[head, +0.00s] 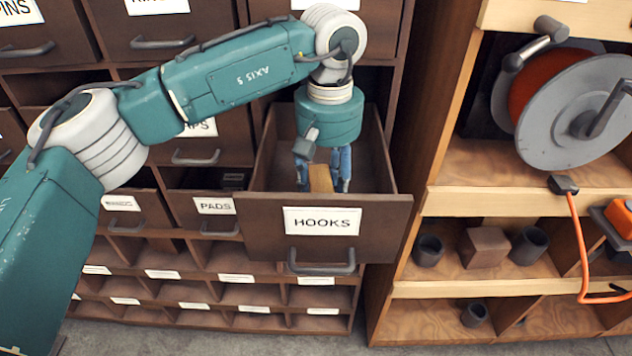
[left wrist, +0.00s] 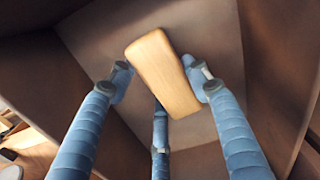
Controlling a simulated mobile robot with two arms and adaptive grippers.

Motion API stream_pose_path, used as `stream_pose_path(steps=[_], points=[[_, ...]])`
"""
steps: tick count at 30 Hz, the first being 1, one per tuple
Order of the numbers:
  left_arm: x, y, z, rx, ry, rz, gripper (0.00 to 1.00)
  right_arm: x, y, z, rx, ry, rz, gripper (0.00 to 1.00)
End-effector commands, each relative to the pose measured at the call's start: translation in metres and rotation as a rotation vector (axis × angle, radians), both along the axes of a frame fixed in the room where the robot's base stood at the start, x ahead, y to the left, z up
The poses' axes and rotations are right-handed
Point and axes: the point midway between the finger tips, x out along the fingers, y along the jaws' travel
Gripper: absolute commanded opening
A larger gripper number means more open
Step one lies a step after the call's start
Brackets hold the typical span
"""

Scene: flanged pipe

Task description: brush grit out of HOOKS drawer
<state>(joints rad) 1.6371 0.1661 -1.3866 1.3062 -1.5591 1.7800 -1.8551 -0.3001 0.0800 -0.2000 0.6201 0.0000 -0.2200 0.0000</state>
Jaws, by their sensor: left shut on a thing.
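The HOOKS drawer (head: 262,228) is pulled out of the brown cabinet, with its white label and grey handle on the front. My left gripper (head: 322,182) reaches down into it from above, behind the front panel. Its blue fingers are shut on a light wooden block, seemingly the brush (head: 321,177). In the left wrist view the brush (left wrist: 163,72) lies tilted between the fingers, over the drawer floor (left wrist: 92,35). No bristles show, and I cannot make out any grit on the floor. My right gripper is in neither view.
Other drawers surround it, including the PADS drawer (head: 213,206), partly open at left. Open labelled bins (head: 240,293) lie below. At right a wooden shelf unit (head: 480,195) holds a cable reel (head: 575,115), dark cups (head: 528,245) and a brown block (head: 484,247).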

Motion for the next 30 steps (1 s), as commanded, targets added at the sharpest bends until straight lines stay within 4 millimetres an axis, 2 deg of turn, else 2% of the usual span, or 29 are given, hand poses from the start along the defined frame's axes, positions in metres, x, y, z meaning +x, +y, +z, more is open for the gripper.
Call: stream_pose_path(steps=[13,30], points=[[0.000,-0.003,0.004,0.000,0.001,0.001,0.12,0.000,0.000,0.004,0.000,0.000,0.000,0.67],[0.000,-0.003,0.061,0.000,-0.001,0.001,0.12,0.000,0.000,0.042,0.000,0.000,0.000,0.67]])
